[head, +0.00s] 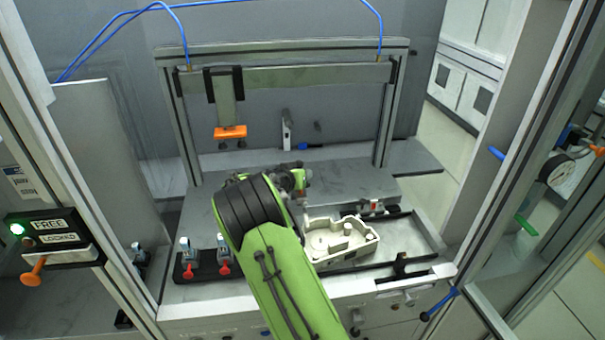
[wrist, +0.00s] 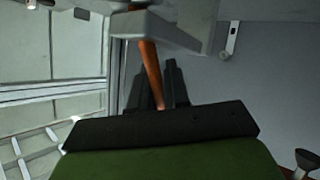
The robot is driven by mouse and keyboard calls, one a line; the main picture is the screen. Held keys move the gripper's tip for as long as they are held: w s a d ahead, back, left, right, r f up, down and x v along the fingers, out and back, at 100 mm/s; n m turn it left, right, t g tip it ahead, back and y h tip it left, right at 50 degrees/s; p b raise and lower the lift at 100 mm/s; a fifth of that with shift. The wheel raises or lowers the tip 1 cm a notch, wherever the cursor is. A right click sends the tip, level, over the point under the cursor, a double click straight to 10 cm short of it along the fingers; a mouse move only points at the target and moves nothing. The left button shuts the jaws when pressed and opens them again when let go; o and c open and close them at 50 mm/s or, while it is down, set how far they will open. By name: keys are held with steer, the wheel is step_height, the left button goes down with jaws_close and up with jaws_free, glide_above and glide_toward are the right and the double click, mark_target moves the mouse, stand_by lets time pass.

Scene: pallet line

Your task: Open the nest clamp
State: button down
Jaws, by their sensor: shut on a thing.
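In the wrist view an orange lever (wrist: 152,75) runs down from a grey block (wrist: 158,28) between the dark fingers of my gripper (wrist: 160,82). My gripper is shut on this lever. In the head view my green arm hides most of the gripper and the lever. A pale cast housing (head: 340,240) sits in the tray (head: 415,240) to the right of my arm.
Two toggle clamps with red handles (head: 223,268) stand left of my arm. An orange block (head: 230,132) hangs from the overhead beam (head: 300,76). A FREE/LOCKED panel (head: 45,228) with a green light is on the left post. The tray's right part is clear.

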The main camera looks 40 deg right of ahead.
steer(key=c, duration=1.2)
jaws_free()
steer(key=v, duration=1.5)
steer(key=shift+s+a+r, duration=0.15)
steer(key=shift+s+a, duration=0.05)
steer(key=shift+a, duration=0.1)
